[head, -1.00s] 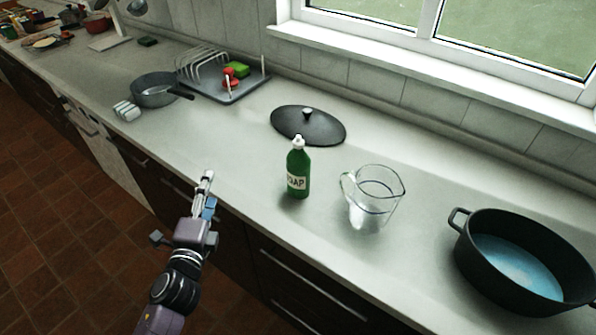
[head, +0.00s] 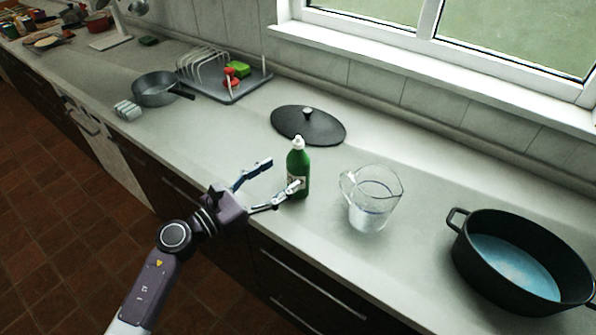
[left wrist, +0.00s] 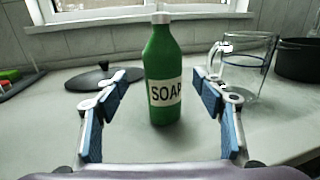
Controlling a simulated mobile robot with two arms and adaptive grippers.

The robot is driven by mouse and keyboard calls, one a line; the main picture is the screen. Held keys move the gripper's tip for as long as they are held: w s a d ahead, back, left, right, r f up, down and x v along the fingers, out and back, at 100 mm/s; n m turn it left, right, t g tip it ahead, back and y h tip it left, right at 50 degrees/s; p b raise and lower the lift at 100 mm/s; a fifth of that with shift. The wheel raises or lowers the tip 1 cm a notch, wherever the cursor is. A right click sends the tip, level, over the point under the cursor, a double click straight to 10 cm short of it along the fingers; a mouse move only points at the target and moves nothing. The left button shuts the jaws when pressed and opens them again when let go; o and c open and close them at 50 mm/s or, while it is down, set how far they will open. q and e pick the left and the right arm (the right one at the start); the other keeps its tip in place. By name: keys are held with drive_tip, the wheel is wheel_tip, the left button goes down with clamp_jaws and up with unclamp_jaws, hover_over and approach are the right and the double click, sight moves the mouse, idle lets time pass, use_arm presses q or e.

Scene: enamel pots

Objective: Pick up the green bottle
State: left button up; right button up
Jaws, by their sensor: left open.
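The green bottle (head: 299,163) has a white cap and a SOAP label and stands upright on the counter in the head view. My left gripper (head: 283,174) is open at the counter's front edge, and one finger overlaps the bottle's lower front in that view. In the left wrist view the bottle (left wrist: 162,62) stands centred beyond and between the open fingers of the left gripper (left wrist: 164,88). Nothing is held. My right gripper is not in view.
A glass jug (head: 371,200) stands just right of the bottle. A black lid (head: 308,126) lies behind it. A black pot (head: 520,262) with blue inside is at the right. A grey pan (head: 155,92) and dish rack (head: 222,84) are at the left. The counter (head: 215,140) left of the bottle is clear.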

sight(290, 170)
use_arm(q)
drive_tip(key=p+x, duration=0.1)
drive_tip(key=x, duration=0.4)
drive_tip(key=shift+d+p, duration=0.35)
drive_tip(key=shift+p, duration=0.05)
drive_tip(key=shift+w+d+f, duration=0.15)
drive_tip(key=shift+w+d, duration=0.15)
drive_tip(key=shift+d, duration=0.05)
drive_tip(key=c, duration=1.4)
drive_tip(key=shift+c, duration=0.6)
drive_tip(key=shift+r, duration=0.25)
